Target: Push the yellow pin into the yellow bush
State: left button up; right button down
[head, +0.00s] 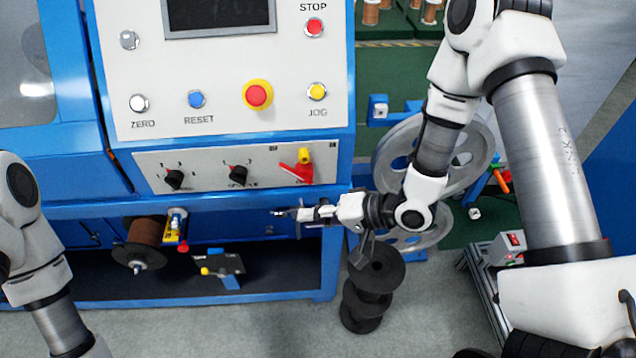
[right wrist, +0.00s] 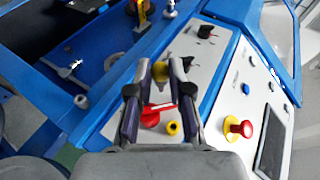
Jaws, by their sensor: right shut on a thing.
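My right gripper (head: 287,213) is in front of the blue machine, below the panel with the knobs. The pin cannot be made out in the head view. The yellow bush (head: 304,155) sits on the panel's right end by a red lever (head: 298,173). In the right wrist view the bush (right wrist: 172,128) is a yellow ring with a dark hole. The pin is apart from it. My left gripper is out of view.
A brown spool (head: 143,231) and a small yellow-edged bracket (head: 176,226) are on the machine's front, left of the gripper. Black stacked discs (head: 375,275) stand below the right arm. Large grey pulleys (head: 470,150) are behind it. A red stop button (head: 257,95) is above.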

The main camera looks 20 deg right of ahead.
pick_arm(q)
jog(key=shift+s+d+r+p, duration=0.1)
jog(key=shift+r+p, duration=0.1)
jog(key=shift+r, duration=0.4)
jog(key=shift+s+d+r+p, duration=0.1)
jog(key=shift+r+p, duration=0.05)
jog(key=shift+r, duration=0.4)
pick_arm(e)
jog(key=w+d+r+m+t, duration=0.1)
jog(key=w+d+r, duration=0.1)
jog(key=w, duration=0.4)
jog(key=shift+d+r+m+t+y, duration=0.3)
jog(key=shift+r+m+t, duration=0.1)
jog(key=shift+r, duration=0.15)
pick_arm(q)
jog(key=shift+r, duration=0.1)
pick_arm(e)
jog(key=shift+w+d, duration=0.1)
jog(key=shift+w, duration=0.15)
pick_arm(q)
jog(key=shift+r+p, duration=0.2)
jog(key=shift+p, duration=0.1)
pick_arm(e)
jog(key=shift+r, duration=0.1)
jog(key=shift+w, duration=0.15)
